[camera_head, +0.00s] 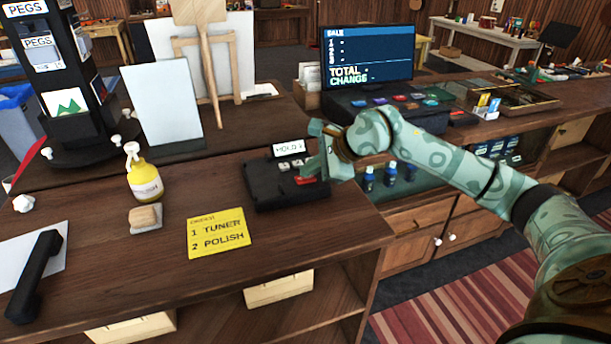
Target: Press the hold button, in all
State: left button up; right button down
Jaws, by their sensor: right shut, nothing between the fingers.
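A black phone base (262,186) sits on the counter near its right end. Its small raised display reads "HOLD" followed by a character I cannot read surely. Pale keys (290,163) and a red button (306,180) show on its top face. My right gripper (317,164) is shut and empty, at the right side of the phone base, close to the red button. It hides part of the base's right side, and I cannot tell whether it touches. The black handset (36,275) lies off the base on white paper at the far left. My left gripper is not in view.
A yellow note (219,232) reading "1 TUNER 2 POLISH" lies in front of the phone. A yellow pump bottle (144,178) and a tan block (145,218) stand left of it. Behind are a mirror-like panel (162,105) and a till screen (367,55).

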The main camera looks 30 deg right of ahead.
aim_at(311, 178)
jog(key=shift+r, duration=0.1)
jog(key=shift+r+p, duration=0.65)
jog(key=shift+r, duration=0.15)
jog(key=shift+r+p, duration=1.85)
jog(key=shift+r, duration=0.7)
jog(key=shift+f, duration=0.1)
